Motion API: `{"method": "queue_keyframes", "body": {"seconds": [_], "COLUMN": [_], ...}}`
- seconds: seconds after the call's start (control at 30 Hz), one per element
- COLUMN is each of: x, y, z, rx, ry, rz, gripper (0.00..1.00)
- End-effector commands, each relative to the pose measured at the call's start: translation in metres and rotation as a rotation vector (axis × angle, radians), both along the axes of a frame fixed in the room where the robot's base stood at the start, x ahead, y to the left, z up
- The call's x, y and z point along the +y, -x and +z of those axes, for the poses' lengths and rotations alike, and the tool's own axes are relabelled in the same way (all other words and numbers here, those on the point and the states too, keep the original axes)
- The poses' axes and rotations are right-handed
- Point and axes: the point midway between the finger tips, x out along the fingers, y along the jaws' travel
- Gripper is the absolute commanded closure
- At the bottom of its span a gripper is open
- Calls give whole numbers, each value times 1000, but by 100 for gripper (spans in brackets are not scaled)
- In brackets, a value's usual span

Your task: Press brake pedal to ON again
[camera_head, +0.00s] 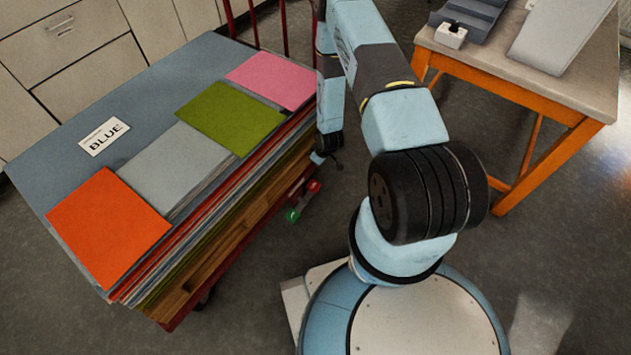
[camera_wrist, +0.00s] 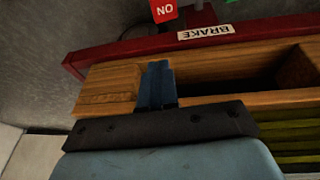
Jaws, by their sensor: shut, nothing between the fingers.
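The brake pedal sticks out low from the side of the cart, with a red end (camera_head: 313,186) and a green end (camera_head: 292,214). In the wrist view the red end (camera_wrist: 164,11) bears the letters ON upside down, and only a sliver of the green end (camera_wrist: 232,2) shows at the top edge. An upside-down BRAKE label (camera_wrist: 206,32) sits on the cart's red frame beside it. My gripper (camera_head: 318,157) is beside the cart, above the pedal and apart from it. Its blue fingers (camera_wrist: 157,85) are together and empty. The pedal's tilt is hard to tell.
The cart (camera_head: 85,200) carries a pallet with stacked coloured sheets, close to my gripper on the left. An orange-legged table (camera_head: 590,95) stands at the right with grey items on it. Pale drawers (camera_head: 60,50) are behind the cart. Floor between cart and table is clear.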

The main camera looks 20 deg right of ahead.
Motion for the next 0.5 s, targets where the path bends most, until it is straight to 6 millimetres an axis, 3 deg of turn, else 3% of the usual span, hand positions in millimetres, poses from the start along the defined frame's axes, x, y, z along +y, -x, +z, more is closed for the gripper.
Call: {"method": "queue_keyframes", "body": {"seconds": [0.2, 0.5], "x": [4, 1], "y": [25, 33], "z": [-37, -49], "rx": [6, 6], "ry": [-6, -9], "rz": [16, 16], "gripper": [100, 100]}}
